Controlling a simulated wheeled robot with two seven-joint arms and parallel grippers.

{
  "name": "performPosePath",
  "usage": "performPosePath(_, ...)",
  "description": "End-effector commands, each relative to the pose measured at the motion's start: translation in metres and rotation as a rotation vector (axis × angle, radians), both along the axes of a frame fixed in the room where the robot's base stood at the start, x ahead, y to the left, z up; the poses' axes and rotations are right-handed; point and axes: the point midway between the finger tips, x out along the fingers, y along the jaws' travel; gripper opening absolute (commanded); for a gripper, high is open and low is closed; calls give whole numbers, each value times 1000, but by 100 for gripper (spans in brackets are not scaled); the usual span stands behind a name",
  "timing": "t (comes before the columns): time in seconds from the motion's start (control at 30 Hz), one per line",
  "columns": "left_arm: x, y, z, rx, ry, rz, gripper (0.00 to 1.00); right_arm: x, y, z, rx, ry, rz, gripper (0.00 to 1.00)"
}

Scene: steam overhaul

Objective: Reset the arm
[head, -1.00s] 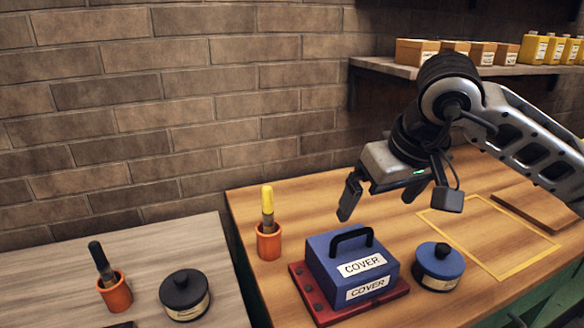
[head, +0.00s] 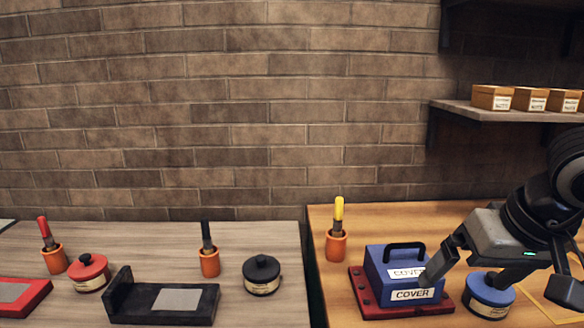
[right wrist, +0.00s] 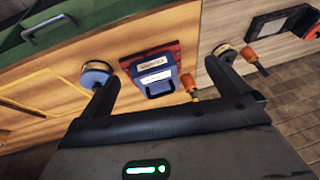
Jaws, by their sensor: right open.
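My right gripper (head: 472,274) is open and empty at the right of the head view. It is in front of the blue box labelled COVER (head: 402,272) and the blue round pot (head: 489,292), from this camera. The box has a black handle and sits on a red base (head: 363,293). In the right wrist view, the open fingers (right wrist: 166,90) show with the box (right wrist: 157,80) between them in the picture, some way off. The blue pot (right wrist: 95,73) shows by the left finger. My left gripper is not in view.
An orange cup with a yellow-handled brush (head: 337,240) stands behind the box. The grey table at left holds a black fixture (head: 160,302), a black pot (head: 262,276), a red pot (head: 89,272) and brush cups. A shelf (head: 455,108) with small boxes hangs at upper right.

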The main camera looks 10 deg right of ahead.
Motion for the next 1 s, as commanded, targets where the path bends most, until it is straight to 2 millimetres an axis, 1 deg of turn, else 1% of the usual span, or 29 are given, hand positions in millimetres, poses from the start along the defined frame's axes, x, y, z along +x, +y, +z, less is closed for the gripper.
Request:
performPosePath(0.03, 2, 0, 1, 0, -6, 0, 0, 0, 13, -5, 57, 9, 7, 100)
performPosePath(0.17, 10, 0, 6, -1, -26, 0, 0, 0, 49, -12, 234, 29, 12, 100)
performPosePath(0.2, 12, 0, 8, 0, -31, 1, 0, -1, 61, -13, 296, 40, 12, 100)
performPosePath(0.27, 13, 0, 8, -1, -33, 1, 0, -3, 81, -14, 403, 63, 7, 100)
performPosePath(0.3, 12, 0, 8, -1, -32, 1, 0, -5, 96, -14, 486, 85, 1, 100)
performPosePath(0.37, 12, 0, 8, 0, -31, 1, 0, -8, 119, -11, 623, 128, -16, 100)
performPosePath(0.4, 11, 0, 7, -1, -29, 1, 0, -12, 137, -8, 736, 169, -33, 100)
performPosePath(0.47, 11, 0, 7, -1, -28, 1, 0, -18, 163, 2, 927, 248, -72, 100)
performPosePath(0.5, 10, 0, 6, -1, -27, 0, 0, -22, 180, 12, 1074, 318, -110, 100)
performPosePath(0.57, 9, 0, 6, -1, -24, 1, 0, -26, 202, 32, 1324, 457, -191, 100)
performPosePath(0.6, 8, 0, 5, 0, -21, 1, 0, -26, 211, 48, 1501, 571, -263, 100)
performPosePath(0.67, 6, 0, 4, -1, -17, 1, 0, -20, 215, 72, 1763, 758, -390, 100)
performPosePath(0.7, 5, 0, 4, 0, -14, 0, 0, -13, 211, 85, 1931, 895, -486, 100)
performPosePath(0.73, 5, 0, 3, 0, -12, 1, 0, -6, 206, 92, 2051, 1001, -562, 100)
performPosePath(0.77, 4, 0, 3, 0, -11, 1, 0, 2, 198, 97, 2169, 1111, -642, 100)
performPosePath(0.8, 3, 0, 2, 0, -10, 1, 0, 14, 184, 99, 2320, 1262, -759, 100)
performPosePath(0.87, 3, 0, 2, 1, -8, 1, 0, 34, 160, 91, 2535, 1498, -946, 100)
performPosePath(0.9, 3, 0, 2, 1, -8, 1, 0, 46, 142, 78, -2377, -1478, 963, 100)
performPosePath(0.97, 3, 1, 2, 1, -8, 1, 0, 60, 116, 48, -2034, -1354, 924, 100)
performPosePath(1.0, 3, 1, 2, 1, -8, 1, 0, 65, 100, 22, -1821, -1260, 888, 100)
